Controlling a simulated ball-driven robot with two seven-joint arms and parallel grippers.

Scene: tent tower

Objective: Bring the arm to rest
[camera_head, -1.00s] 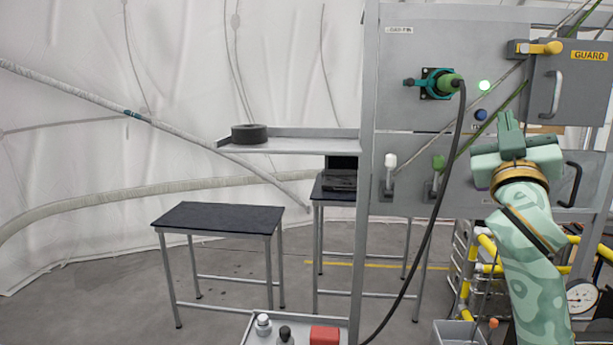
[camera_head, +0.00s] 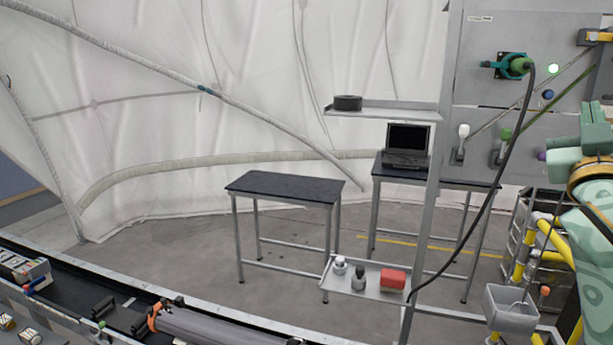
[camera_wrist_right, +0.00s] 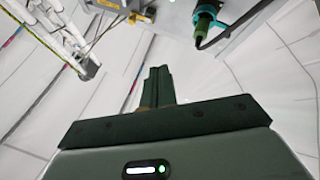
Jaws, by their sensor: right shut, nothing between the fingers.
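My right arm (camera_head: 597,225) comes in at the right edge of the head view, green with a brown-gold wrist ring. My right gripper (camera_head: 593,122) points up in front of the grey panel (camera_head: 480,45), and its fingers are together and empty. In the right wrist view the shut fingers (camera_wrist_right: 159,86) stand upright at the middle, with nothing between them. The teal connector with its green plug (camera_wrist_right: 207,22) shows beyond them, up and to the right. It also shows in the head view (camera_head: 515,66), with a black cable hanging from it. My left gripper is not in view.
A shelf (camera_head: 385,113) holds a black roll (camera_head: 347,103). Two dark tables stand behind, one bare (camera_head: 285,187), one with a laptop (camera_head: 407,145). A low tray (camera_head: 345,286) holds bottles and a red box (camera_head: 393,280). A grey bin (camera_head: 510,308) and a conveyor (camera_head: 70,290) are nearer.

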